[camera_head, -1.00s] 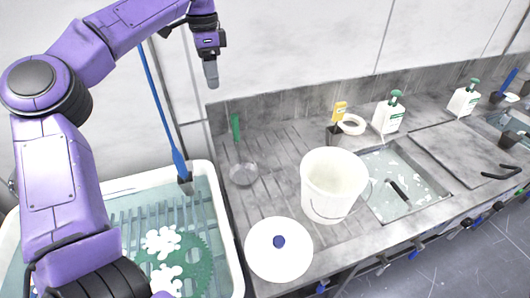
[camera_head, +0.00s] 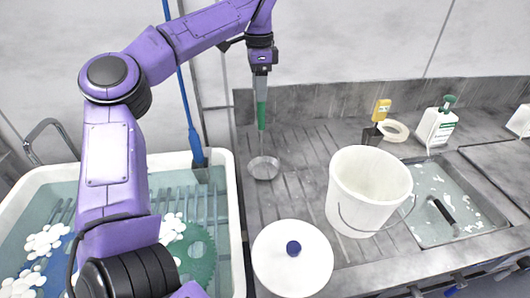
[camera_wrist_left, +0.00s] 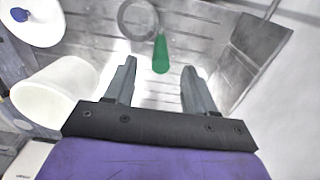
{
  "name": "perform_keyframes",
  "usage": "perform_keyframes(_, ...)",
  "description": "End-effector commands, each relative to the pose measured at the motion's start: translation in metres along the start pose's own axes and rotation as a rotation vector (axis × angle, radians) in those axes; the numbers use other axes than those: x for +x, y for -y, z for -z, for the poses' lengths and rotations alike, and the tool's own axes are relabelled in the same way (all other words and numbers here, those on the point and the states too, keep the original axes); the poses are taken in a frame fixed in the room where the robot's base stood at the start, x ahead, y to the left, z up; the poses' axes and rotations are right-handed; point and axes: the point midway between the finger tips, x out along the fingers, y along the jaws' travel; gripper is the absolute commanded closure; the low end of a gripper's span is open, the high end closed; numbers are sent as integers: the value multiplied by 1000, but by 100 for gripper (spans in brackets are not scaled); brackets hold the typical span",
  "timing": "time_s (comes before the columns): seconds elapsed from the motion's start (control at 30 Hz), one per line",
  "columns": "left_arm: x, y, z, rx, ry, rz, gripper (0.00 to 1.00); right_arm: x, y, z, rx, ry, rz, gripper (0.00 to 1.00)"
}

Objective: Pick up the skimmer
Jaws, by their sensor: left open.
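The skimmer (camera_head: 263,167) has a round grey mesh head resting on the ribbed grey counter and a green handle pointing up towards the back wall. In the left wrist view its green handle (camera_wrist_left: 161,55) lies ahead of and between the fingers, with the round head (camera_wrist_left: 138,19) beyond it. My left gripper (camera_head: 261,84) is above the handle's top end, pointing down. In the wrist view the left gripper (camera_wrist_left: 159,78) is open and the fingers stand apart with nothing between the tips. Whether a finger touches the handle cannot be told. My right gripper is not in view.
A white bucket (camera_head: 366,195) and a white lid with a blue knob (camera_head: 289,262) stand right of and in front of the skimmer. A water-filled tub (camera_head: 231,190) with a blue-handled tool (camera_head: 190,110) is at left. A sink (camera_head: 440,205) and pump bottle (camera_head: 437,124) are at right.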

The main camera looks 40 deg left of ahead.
Motion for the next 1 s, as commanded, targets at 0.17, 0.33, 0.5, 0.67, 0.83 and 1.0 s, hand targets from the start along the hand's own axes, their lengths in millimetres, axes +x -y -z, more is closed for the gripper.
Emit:
perform_keyframes(0.17, 22, 0, 0, 1, 0, -1, 45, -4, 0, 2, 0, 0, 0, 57)
perform_keyframes(0.33, 49, 1, 4, 1, 2, -4, 45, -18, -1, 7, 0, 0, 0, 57)
perform_keyframes(0.5, 71, 1, 5, 0, -1, 0, 45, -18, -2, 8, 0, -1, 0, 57)
perform_keyframes(0.67, 73, 1, 5, 0, -1, 1, 45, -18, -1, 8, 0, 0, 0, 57)
perform_keyframes(0.83, 73, 1, 5, 0, -1, 1, 84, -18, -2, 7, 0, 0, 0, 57)
perform_keyframes(1.0, 72, 1, 5, 0, -2, 1, 100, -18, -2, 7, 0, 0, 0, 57)
